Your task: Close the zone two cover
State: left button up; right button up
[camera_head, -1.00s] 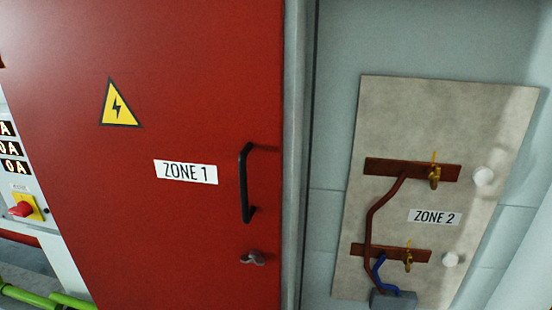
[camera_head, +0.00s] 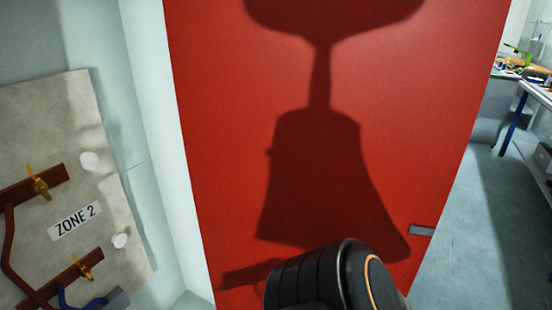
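The zone two cover is a red door panel (camera_head: 410,150) that stands open to the right of the ZONE 2 compartment. It has a small grey latch or handle plate (camera_head: 422,230) near its lower right edge. The ZONE 2 label (camera_head: 75,221) is on a grey backing plate (camera_head: 45,120) inside the open compartment at the left. A black rounded link of my arm (camera_head: 315,280) shows at the bottom centre, in front of the red panel. No gripper fingers show in this view.
Copper bars (camera_head: 30,195) with yellow wing nuts and a blue cable (camera_head: 80,300) are exposed in the compartment. Grey floor (camera_head: 465,230) is free to the right of the panel. A workbench (camera_head: 535,92) with items stands at the far right.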

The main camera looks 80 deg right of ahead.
aim_at(306, 126)
jog(key=k+l, duration=0.15)
jog(key=k, duration=0.6)
jog(key=k+l+u, duration=0.1)
jog(key=k+l, duration=0.2)
jog(key=k+l+u, duration=0.1)
jog(key=k+l, duration=0.15)
jog(key=k, duration=0.2)
jog(key=k+l, duration=0.25)
jog(key=l, duration=0.15)
jog(key=k+l+u, duration=0.15)
jog(key=l, duration=0.2)
jog(key=k+l, duration=0.1)
jog(key=l, duration=0.2)
jog(key=k+l, duration=0.1)
jog(key=l, duration=0.2)
jog(key=k+l+u, duration=0.1)
jog(key=l, duration=0.2)
jog(key=i+l, duration=0.1)
jog(key=l, duration=0.6)
jog(key=l+u, duration=0.1)
jog(key=l, duration=0.6)
jog(key=i, duration=0.05)
